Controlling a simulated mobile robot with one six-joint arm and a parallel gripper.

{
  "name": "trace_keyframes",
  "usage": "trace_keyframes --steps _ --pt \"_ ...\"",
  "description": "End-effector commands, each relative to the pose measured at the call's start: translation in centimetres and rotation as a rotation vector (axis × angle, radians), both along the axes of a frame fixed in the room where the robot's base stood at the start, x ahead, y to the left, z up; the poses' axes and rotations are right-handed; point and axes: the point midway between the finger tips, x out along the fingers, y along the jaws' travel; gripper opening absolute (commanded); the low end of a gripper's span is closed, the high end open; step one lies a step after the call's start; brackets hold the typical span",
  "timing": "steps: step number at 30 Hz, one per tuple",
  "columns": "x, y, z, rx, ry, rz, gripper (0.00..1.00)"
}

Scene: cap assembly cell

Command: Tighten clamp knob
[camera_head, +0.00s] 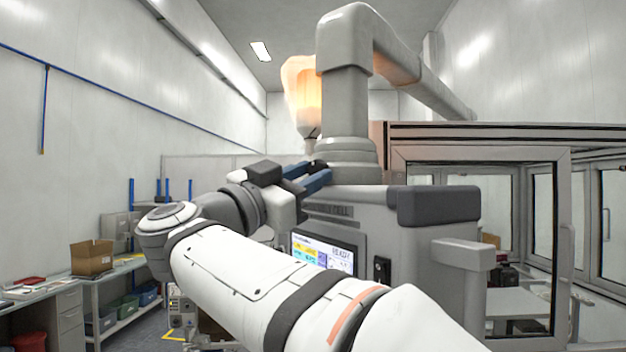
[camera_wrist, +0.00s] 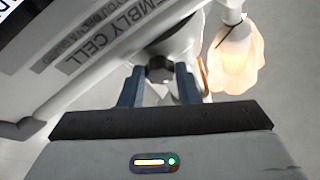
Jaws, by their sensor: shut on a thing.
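My gripper (camera_head: 318,176) reaches to the top of the grey assembly cell machine (camera_head: 345,207), just below the collar of its thick grey pipe. In the wrist view my gripper (camera_wrist: 160,88) has its two blue fingers on either side of a dark clamp knob (camera_wrist: 160,69), shut on it. The knob sits against the pale rounded base of the machine's fitting (camera_wrist: 172,40). In the head view the knob is hidden or too small to make out among the fingers and the collar.
A lit screen (camera_head: 322,252) is on the machine's front. A framed glass enclosure (camera_head: 480,220) stands right. A bench with a cardboard box (camera_head: 92,258) stands left.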

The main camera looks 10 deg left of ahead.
Motion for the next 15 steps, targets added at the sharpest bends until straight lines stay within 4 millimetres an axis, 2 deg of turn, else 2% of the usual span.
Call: trace_keyframes --steps 2,3,10,15 --pt "-0.01 0.01 0.02 0.000 0.001 0.001 0.07" --pt "-0.01 0.01 0.02 0.000 0.001 0.001 0.33" --pt "-0.03 0.02 0.02 -0.001 0.001 0.001 0.52" --pt "-0.03 0.03 0.01 -0.001 0.001 0.001 0.52"
